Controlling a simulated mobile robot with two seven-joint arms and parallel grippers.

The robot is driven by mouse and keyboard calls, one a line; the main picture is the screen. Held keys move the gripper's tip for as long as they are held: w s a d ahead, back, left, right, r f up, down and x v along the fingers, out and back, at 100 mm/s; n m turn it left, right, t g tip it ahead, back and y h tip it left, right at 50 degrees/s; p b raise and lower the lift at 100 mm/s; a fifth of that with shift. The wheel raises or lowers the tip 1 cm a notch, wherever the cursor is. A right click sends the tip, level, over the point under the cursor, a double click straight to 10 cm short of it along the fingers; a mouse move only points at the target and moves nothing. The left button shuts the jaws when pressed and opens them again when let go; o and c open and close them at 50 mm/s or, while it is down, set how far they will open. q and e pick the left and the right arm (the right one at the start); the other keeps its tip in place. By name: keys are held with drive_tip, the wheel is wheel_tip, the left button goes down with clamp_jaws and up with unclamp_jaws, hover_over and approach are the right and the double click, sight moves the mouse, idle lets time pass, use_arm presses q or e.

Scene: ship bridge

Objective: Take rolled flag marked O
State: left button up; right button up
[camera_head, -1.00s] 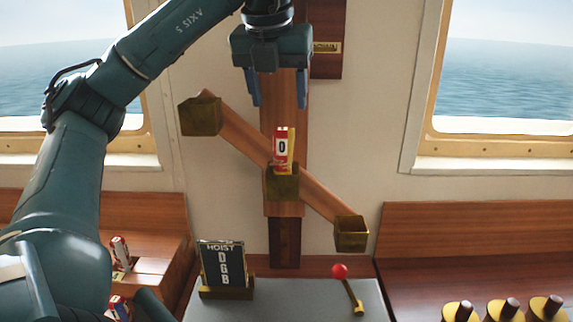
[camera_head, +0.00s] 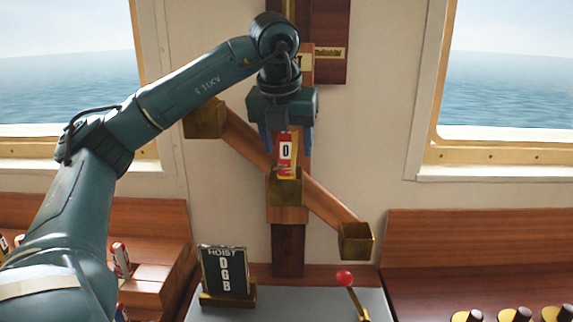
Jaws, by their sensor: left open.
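The rolled flag marked O (camera_head: 285,150) is red and yellow with a white label. It stands upright in the middle brass box (camera_head: 285,188) of a slanted wooden arm on the wall post. My left gripper (camera_head: 286,150) is open and points down, with its fingers around the top of the flag, one on each side. Whether they touch it I cannot tell. My right gripper is not in view.
Empty-looking brass boxes sit at the upper left (camera_head: 204,119) and lower right (camera_head: 355,240) of the slanted arm (camera_head: 322,205). More rolled flags (camera_head: 121,260) are at left.

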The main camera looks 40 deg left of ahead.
use_arm(q)
drive_tip(key=shift+c, duration=0.3)
drive_tip(key=c, duration=1)
